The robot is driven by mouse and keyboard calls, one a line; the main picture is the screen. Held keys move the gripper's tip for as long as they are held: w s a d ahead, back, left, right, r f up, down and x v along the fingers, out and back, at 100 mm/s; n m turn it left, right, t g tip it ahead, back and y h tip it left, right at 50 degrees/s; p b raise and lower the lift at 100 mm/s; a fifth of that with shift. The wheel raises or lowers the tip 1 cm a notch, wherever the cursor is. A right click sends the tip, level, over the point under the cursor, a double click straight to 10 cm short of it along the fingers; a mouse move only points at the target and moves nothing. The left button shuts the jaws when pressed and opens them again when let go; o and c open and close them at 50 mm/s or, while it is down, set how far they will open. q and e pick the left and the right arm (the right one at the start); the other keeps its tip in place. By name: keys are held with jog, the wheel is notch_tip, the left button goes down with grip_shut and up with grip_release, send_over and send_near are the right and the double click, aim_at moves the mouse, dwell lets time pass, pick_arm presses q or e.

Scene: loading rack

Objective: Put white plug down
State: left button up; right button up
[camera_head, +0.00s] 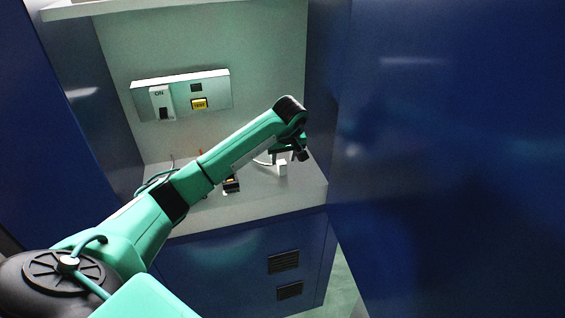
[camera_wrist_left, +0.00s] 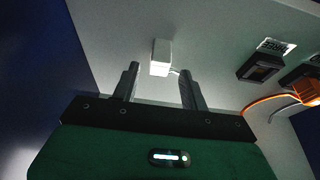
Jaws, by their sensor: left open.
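The white plug (camera_wrist_left: 161,57) is a small white block with a thin pale cable, resting on the grey shelf. It also shows in the head view (camera_head: 282,168), just below my left gripper (camera_head: 299,153). In the left wrist view, my left gripper (camera_wrist_left: 161,70) is open, its two dark fingers apart. The plug lies just beyond the fingertips, in line with the gap, and nothing is held. I cannot tell whether a finger touches it. My right gripper is not in view.
A panel box (camera_head: 222,92) with an ON switch and a yellow TEST label is on the back wall. A black device (camera_wrist_left: 262,68) and an orange plug (camera_wrist_left: 306,92) with its cable lie to the right. Blue walls (camera_head: 323,80) flank the shelf (camera_head: 250,203).

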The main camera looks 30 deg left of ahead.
pick_arm(q)
jog(key=b+v, duration=0.2)
jog(key=v, duration=0.7)
jog(key=shift+r, duration=0.25)
dwell(1.0)
